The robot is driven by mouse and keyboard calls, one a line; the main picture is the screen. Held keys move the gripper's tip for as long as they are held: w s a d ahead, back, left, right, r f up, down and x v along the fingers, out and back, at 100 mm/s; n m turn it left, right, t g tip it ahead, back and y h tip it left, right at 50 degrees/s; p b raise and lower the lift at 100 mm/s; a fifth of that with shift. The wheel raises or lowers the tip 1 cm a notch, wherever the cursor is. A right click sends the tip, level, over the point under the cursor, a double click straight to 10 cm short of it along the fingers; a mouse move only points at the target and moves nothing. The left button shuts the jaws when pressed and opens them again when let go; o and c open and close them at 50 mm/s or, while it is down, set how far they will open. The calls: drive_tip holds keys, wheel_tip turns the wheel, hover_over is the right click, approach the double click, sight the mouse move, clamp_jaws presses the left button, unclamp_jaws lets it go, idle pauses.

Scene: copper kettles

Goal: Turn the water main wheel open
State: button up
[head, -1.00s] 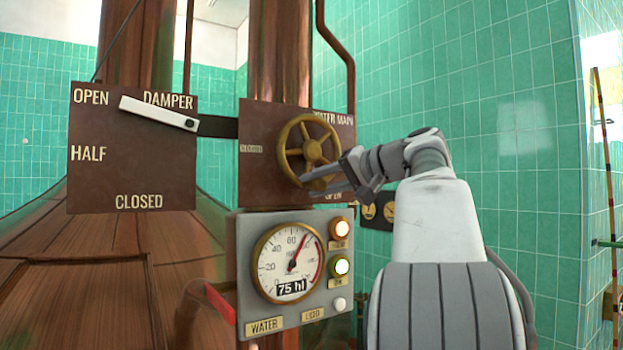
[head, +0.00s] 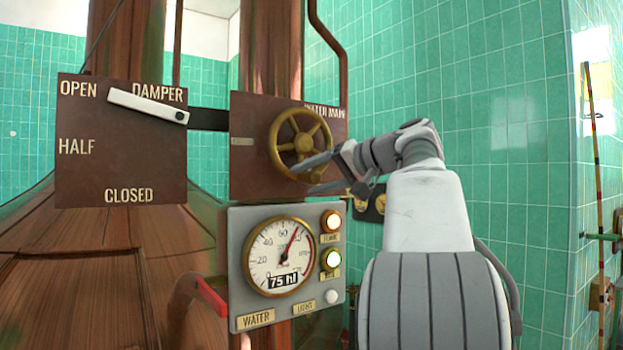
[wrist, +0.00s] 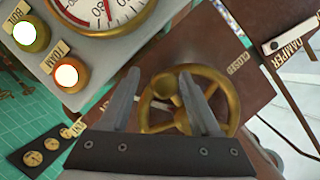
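The water main wheel (head: 272,140) is a brass, spoked handwheel on a dark brown panel. It also shows in the wrist view (wrist: 232,115), behind my fingers. My gripper (head: 302,180) is at the wheel's lower right edge in the head view, with its two fingers apart. In the wrist view my gripper (wrist: 159,75) is open. A rounded brass knob of the wheel shows between the fingers; I cannot tell whether it is the hub. Nothing is visibly clamped, and contact with the rim cannot be made out. Part of the panel's lower lettering is hidden by my arm.
Below the wheel is a grey gauge box (head: 237,290) with a dial reading 75 hl and two lit lamps. The damper panel (head: 120,150) with a white lever (head: 147,106) is to the left. A small dark plate (head: 367,214) with brass knobs is at right.

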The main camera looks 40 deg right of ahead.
drive_tip(key=shift+s+r, duration=0.1)
drive_tip(key=v, duration=1.7)
